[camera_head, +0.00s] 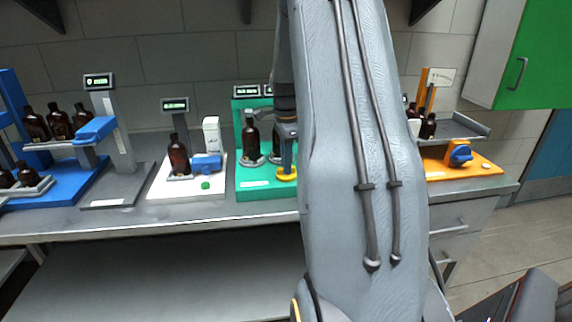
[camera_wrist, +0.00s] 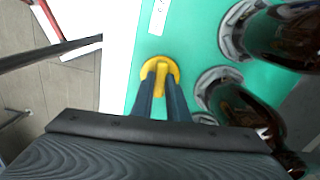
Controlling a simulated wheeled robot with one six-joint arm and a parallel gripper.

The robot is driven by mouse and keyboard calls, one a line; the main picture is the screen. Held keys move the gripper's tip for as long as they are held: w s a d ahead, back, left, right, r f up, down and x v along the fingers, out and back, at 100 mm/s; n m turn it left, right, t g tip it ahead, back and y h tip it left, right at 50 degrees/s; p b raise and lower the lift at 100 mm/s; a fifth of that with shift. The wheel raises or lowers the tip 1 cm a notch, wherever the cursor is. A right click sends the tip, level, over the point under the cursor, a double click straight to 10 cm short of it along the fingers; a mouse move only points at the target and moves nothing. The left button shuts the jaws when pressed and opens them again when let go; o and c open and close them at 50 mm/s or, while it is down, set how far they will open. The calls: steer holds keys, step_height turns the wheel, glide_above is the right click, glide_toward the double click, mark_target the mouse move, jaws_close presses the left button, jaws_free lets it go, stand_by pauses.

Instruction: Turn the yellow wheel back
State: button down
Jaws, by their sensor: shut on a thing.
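The yellow wheel (camera_wrist: 174,68) is a round disc with a raised bar across it, on the green base (camera_wrist: 191,29). In the wrist view my gripper (camera_wrist: 161,80) has its two dark fingers on either side of the bar, shut on it. In the head view the yellow wheel (camera_head: 287,174) shows at the front right of the green base (camera_head: 262,189), with my gripper (camera_head: 287,155) pointing down onto it. My arm hides part of the green station.
Amber bottles (camera_wrist: 285,40) stand close beside the wheel; one bottle (camera_head: 251,141) is on the green station. A white station (camera_head: 160,189) with a blue part is to the left. An orange station (camera_head: 478,168) is to the right. The bench front edge is bare.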

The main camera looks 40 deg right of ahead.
steer(key=shift+r+m, duration=0.1)
steer(key=shift+m, duration=0.5)
steer(key=c, duration=1.7)
jaws_free()
step_height(320, 180, up, 8)
steer(key=shift+f+b, duration=0.1)
steer(key=shift+b, duration=1.05)
